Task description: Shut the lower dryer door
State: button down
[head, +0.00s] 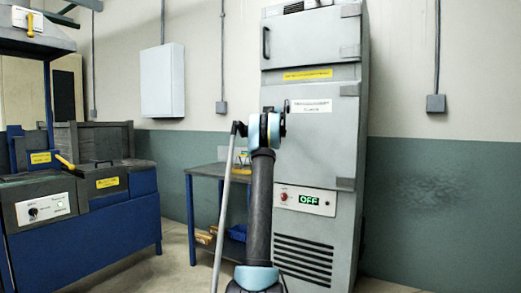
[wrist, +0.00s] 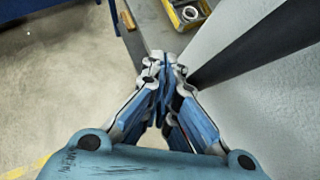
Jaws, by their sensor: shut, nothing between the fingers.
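The tall grey dryer cabinet (head: 322,150) stands against the wall in the head view. Its lower door (head: 325,135) carries a white label and has hinges on the right. The door looks flush or nearly so with the front; my arm hides part of its left side, so I cannot tell whether it is fully shut. My gripper (wrist: 163,75) is shut and empty in the wrist view, beside a pale flat surface (wrist: 275,100). A dark bar (wrist: 262,45) runs across that surface, perhaps the door handle. The fingertips are not clear in the head view.
The upper dryer door (head: 312,42) looks closed. The panel below reads OFF (head: 309,200). A small blue table (head: 205,168) stands left of the dryer, beside my arm. A blue workbench (head: 80,215) is further left. Open floor lies between.

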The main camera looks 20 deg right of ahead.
jog(key=shift+a, duration=0.1)
dwell(0.3)
jog(key=s+a+r, duration=0.6)
jog(key=a+r, duration=0.1)
jog(key=a, duration=0.3)
jog(key=s+a+f+n+g, duration=0.1)
jog(key=s+a+f+n, duration=0.2)
jog(key=s+a+n, duration=0.7)
jog(key=s+a+f+n+g, duration=0.2)
jog(key=s+a+f+n, duration=0.3)
jog(key=s, duration=0.8)
jog(key=s+a+f+n+g, duration=0.1)
jog(key=s+a+f+n, duration=0.25)
jog(key=s+f, duration=0.45)
jog(key=s+a+f+n+g, duration=0.1)
jog(key=s+a+f+n, duration=0.3)
jog(key=s, duration=0.8)
jog(key=s+a+f+n, duration=0.2)
jog(key=s+f+n, duration=0.35)
jog(key=s, duration=0.45)
jog(key=s+f+n+g+h, duration=0.1)
jog(key=s+f+n, duration=0.6)
jog(key=s+f, duration=0.8)
jog(key=shift+f+g, duration=0.4)
jog(key=shift+f, duration=0.25)
